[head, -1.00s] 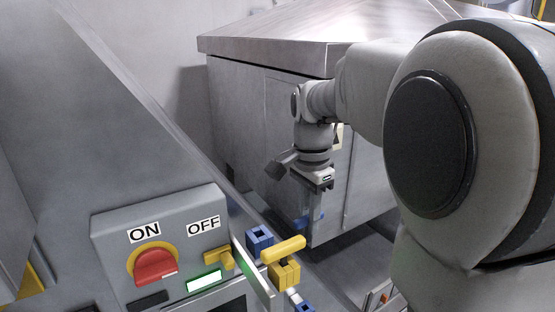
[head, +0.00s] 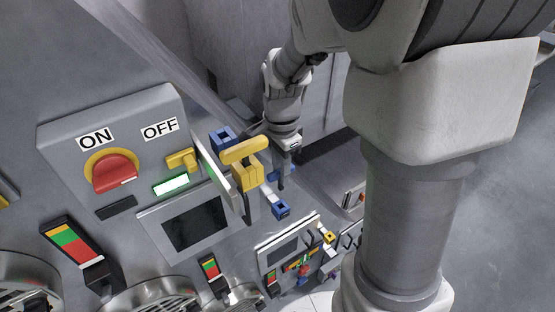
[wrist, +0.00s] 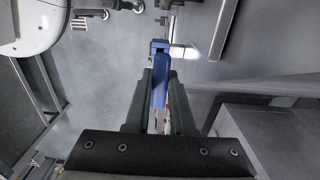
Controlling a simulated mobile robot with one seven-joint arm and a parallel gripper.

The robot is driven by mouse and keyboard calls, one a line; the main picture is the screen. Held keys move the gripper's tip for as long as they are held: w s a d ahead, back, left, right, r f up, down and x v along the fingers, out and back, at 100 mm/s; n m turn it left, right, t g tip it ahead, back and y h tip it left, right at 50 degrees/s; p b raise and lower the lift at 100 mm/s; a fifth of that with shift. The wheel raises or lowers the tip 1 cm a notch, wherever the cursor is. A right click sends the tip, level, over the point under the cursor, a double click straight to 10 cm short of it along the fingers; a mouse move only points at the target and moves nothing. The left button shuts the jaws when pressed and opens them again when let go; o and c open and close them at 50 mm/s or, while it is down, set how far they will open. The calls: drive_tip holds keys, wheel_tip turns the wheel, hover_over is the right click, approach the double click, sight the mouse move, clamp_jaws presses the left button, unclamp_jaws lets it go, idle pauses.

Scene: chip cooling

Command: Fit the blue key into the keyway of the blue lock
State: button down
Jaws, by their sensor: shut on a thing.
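My gripper (head: 282,178) points down just right of the yellow lock in the head view. In the wrist view, my gripper (wrist: 160,92) is shut on the blue key (wrist: 158,92), whose long blue body shows between the dark fingers. In the head view the key is mostly hidden by the fingers. A blue block with a square opening (head: 222,138), which looks like the blue lock, sits left of my gripper, behind the yellow lock. The key is apart from that block. A second blue block (head: 281,209) lies below my fingertips, beside a short white rod.
The yellow lock with a yellow T-shaped key (head: 245,165) stands close to the left of my gripper. A grey panel with a red ON/OFF knob (head: 113,175) and a dark screen (head: 195,226) is further left. Open floor (head: 500,170) is at right.

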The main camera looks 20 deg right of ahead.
sight(281, 189)
drive_tip(key=shift+f+b, duration=2.2)
drive_tip(key=shift+f, duration=0.7)
drive_tip(key=shift+f+b, duration=1.3)
drive_tip(key=shift+f, duration=0.75)
drive_tip(key=c, duration=0.7)
unclamp_jaws()
wheel_tip(281, 189, up, 18)
drive_tip(key=shift+f+p, duration=0.25)
drive_tip(key=shift+p, duration=0.05)
